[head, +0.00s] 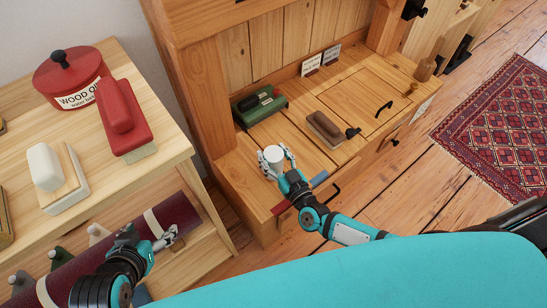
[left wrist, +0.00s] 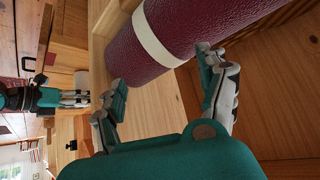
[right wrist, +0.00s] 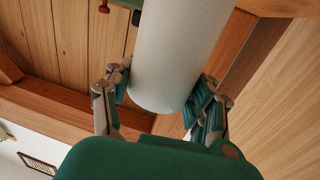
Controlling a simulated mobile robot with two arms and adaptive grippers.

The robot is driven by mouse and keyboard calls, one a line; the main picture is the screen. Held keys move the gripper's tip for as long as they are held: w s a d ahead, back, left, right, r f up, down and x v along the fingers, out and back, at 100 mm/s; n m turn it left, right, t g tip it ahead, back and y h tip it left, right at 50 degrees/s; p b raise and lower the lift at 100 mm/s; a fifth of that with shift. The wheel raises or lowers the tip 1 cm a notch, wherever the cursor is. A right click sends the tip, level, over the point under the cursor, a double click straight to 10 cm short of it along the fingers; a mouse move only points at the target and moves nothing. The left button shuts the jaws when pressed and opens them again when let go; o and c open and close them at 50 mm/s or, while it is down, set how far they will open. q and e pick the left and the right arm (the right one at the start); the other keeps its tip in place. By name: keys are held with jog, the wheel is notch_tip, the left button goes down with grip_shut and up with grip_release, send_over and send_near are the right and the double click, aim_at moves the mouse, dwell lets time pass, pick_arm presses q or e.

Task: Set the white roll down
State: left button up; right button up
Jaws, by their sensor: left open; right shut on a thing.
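The white roll (head: 273,155) is in my right gripper (head: 276,167), over the left front part of the wooden bench top (head: 252,165). In the right wrist view the roll (right wrist: 182,45) is a smooth white cylinder between the two fingers. I cannot tell whether its lower end touches the bench. My left gripper (head: 168,241) is open beside a maroon roll (head: 178,222) with pale bands, on the lower level of the left stand. In the left wrist view this maroon roll (left wrist: 205,28) lies just beyond the open fingers (left wrist: 163,82).
On the bench are a green box-like tool (head: 260,105), a brown brush (head: 325,129) and two small label cards (head: 312,65). The left stand's top (head: 105,185) holds a red pot (head: 70,78), a red block (head: 124,120) and a white block (head: 46,167).

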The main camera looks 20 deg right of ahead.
pick_arm(q)
jog(key=shift+w+d+r+t, duration=0.2)
jog(key=shift+w+r+t, duration=0.25)
jog(key=shift+w, duration=0.2)
pick_arm(e)
jog(key=shift+f, duration=0.2)
pick_arm(q)
jog(key=shift+w+r, duration=0.1)
jog(key=shift+w, duration=0.05)
pick_arm(e)
jog(key=shift+f, duration=0.1)
pick_arm(q)
jog(key=shift+w+d+r, duration=0.1)
pick_arm(e)
jog(key=o, duration=1.3)
jog(key=shift+c, duration=0.2)
